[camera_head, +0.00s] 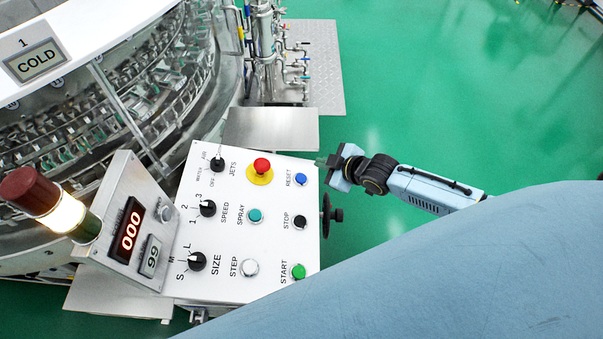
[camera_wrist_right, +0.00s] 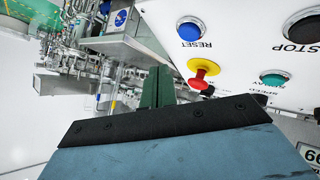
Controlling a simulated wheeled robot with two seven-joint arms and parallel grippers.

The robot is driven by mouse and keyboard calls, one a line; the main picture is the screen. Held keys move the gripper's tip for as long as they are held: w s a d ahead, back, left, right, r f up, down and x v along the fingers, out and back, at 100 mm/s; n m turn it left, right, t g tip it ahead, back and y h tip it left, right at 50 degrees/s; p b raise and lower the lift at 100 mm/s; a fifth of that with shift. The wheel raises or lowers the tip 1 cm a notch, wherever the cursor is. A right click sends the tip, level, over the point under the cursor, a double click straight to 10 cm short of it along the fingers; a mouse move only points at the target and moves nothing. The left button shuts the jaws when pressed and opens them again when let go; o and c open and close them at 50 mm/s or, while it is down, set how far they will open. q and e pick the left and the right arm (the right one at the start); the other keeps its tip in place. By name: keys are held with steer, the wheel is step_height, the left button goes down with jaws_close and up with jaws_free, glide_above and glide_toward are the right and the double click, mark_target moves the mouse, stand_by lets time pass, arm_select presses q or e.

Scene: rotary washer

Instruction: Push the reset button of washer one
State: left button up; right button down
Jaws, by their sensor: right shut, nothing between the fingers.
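The blue RESET button (camera_head: 300,180) is at the upper right of the white control panel (camera_head: 230,275) of the washer marked 1 COLD. It also shows in the right wrist view (camera_wrist_right: 190,29), above the red mushroom button. My right gripper (camera_head: 322,162) is just right of the panel's upper right corner, apart from the blue button. In the right wrist view its green fingertips (camera_wrist_right: 158,86) are together and empty, left of and below the blue button. My left gripper is not in view; a large pale blue part of mine covers the lower right of the head view.
The red emergency button (camera_head: 261,166) sits left of RESET, and the black STOP button (camera_head: 300,222) sits below it. A black handwheel (camera_head: 327,214) sticks out from the panel's right side. Pipes with valves (camera_head: 292,66) stand behind. The green floor (camera_head: 440,90) at right is clear.

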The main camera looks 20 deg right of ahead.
steer(key=shift+n+y, duration=0.4)
steer(key=shift+n, duration=0.1)
steer(key=r, duration=0.1)
steer(key=a+r, duration=0.1)
steer(key=r, duration=0.2)
steer(key=shift+w+a, duration=0.25)
steer(key=shift+w, duration=0.15)
steer(key=shift+f, duration=0.2)
steer(key=b, duration=0.7)
glide_above(301, 178)
steer(key=s+d, duration=0.2)
steer(key=f, duration=0.7)
steer(key=shift+w, duration=0.2)
steer(key=shift+w+a+f+b, duration=0.1)
steer(key=shift+a+f+b, duration=0.1)
steer(key=shift+f+b, duration=0.3)
steer(key=shift+f, duration=0.2)
steer(key=shift+a+f, duration=0.1)
steer(key=shift+f, duration=0.2)
